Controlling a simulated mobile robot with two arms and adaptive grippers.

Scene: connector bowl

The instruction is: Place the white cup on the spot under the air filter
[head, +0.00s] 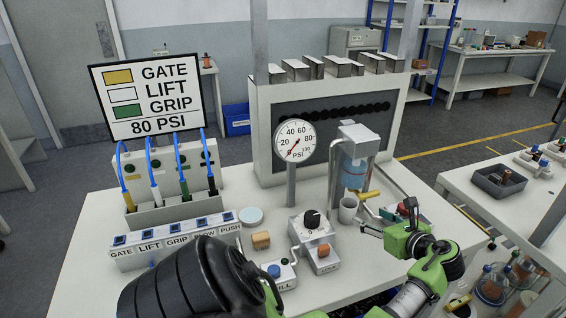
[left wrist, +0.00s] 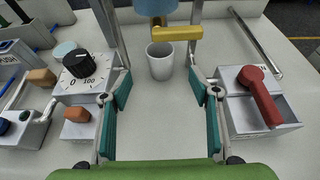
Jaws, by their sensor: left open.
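The white cup (head: 348,210) stands upright at the foot of the metal stand, below the air filter (head: 355,174). In the left wrist view the cup (left wrist: 160,62) is between the stand's two posts, with the blue filter and a yellow handle (left wrist: 176,34) above it. I cannot see a marked spot; the cup or stand may hide it. My left gripper (head: 378,222) is open and empty, in front of the cup. Its teal-padded fingers (left wrist: 160,93) point at the cup, which is ahead of their tips and apart from them. My right gripper is not in view.
Left of my left gripper are a dial box (left wrist: 76,80) and an orange block (left wrist: 77,115). A pressure gauge (head: 294,140) stands behind. The table between my fingers is clear.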

